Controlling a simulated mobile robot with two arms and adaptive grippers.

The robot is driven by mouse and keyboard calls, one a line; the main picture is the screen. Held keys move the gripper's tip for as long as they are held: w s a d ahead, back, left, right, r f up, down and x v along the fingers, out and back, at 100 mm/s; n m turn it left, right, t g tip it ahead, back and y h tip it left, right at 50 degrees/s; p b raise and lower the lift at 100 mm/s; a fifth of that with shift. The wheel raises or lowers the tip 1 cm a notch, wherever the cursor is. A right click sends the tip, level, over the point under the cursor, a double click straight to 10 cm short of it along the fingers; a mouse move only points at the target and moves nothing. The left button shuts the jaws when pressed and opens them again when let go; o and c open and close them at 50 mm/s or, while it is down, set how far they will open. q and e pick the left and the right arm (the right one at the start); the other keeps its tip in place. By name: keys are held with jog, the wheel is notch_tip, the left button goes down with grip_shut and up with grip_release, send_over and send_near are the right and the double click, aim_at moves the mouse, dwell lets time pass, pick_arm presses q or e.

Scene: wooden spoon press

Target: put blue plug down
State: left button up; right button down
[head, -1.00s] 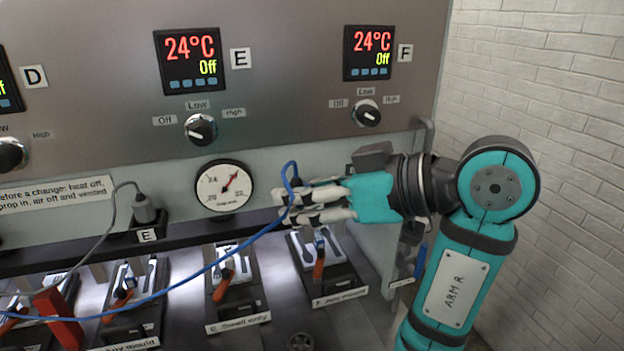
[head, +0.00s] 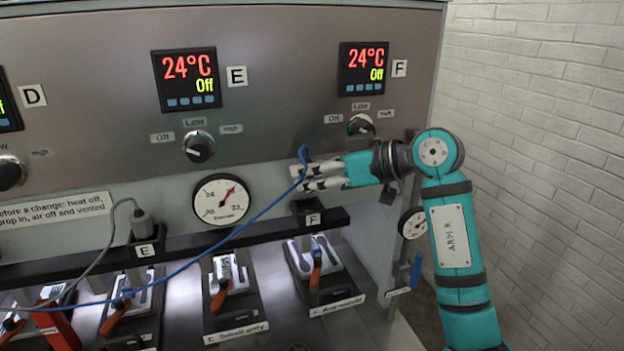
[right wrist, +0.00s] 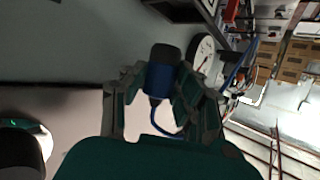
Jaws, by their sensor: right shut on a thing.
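The blue plug (right wrist: 160,82) is between the fingers of my right gripper (right wrist: 163,90) in the right wrist view, with its dark end outward and its blue cable curving away. In the head view my right gripper (head: 303,178) is shut on the plug, of which only a bit of blue shows at the fingertips. It is above the socket block F (head: 308,212), apart from it. The blue cable (head: 240,226) runs from the gripper down to the lower left. My left gripper is not in view.
A grey plug (head: 140,222) sits in socket block E (head: 145,250) on the dark rail. A round gauge (head: 221,201) and knob F (head: 361,124) are close to the gripper. Moulds with orange handles (head: 315,275) are below. A white brick wall (head: 540,150) is at the right.

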notch_tip(320, 180, down, 2)
jog(key=shift+s+f+p, duration=0.1)
jog(key=shift+p, duration=0.35)
jog(key=shift+f, duration=0.2)
jog(key=shift+f, duration=0.6)
jog(key=c, duration=1)
grip_release()
